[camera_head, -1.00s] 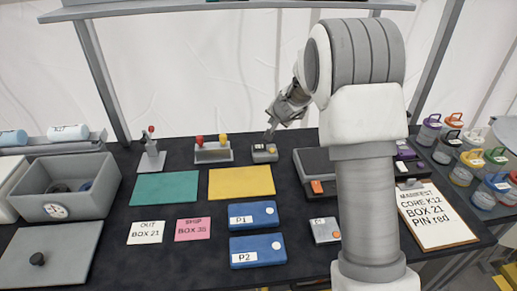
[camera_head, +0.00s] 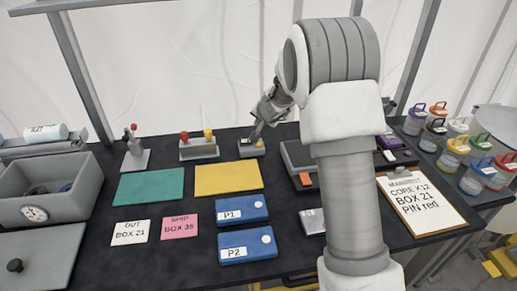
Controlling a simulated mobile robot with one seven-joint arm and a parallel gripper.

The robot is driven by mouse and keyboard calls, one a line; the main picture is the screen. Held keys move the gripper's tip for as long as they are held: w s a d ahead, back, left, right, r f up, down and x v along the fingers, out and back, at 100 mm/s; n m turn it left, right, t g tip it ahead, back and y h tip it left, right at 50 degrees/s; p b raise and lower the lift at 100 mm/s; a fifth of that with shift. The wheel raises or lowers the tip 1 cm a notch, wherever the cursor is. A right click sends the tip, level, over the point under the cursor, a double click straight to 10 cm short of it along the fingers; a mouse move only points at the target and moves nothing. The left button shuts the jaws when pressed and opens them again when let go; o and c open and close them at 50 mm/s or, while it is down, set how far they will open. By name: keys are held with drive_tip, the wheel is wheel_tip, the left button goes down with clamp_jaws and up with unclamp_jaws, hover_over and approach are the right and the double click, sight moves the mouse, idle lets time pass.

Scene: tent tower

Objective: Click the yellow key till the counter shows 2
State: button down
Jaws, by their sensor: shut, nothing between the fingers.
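A small grey box (camera_head: 250,150) stands at the back of the dark table, right of the lever stand. In this view its yellow key is mostly hidden or too small to make out, and I cannot read any counter figure. My gripper (camera_head: 256,138) is shut and empty, pointing down at the top of this box from behind and right. Its tips are at or just above the box top; I cannot tell if they touch the key.
A stand with a red and a yellow knob (camera_head: 199,149) is just left of the box. A yellow mat (camera_head: 228,178) lies in front, and a grey-black case (camera_head: 300,157) is to the right. Blue boxes P1 (camera_head: 241,208) and P2 (camera_head: 247,245) lie nearer.

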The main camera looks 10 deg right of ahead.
drive_tip(key=b, duration=0.4)
hover_over(259, 148)
drive_tip(key=shift+w+f, duration=0.15)
drive_tip(key=shift+f, duration=2.5)
drive_tip(key=shift+f+b, duration=0.45)
drive_tip(key=shift+b, duration=0.25)
drive_tip(key=shift+f+b, duration=0.5)
drive_tip(key=shift+r+p, duration=0.8)
drive_tip(key=shift+r, duration=0.15)
drive_tip(key=shift+r+p, duration=2.2)
drive_tip(key=shift+r, duration=0.3)
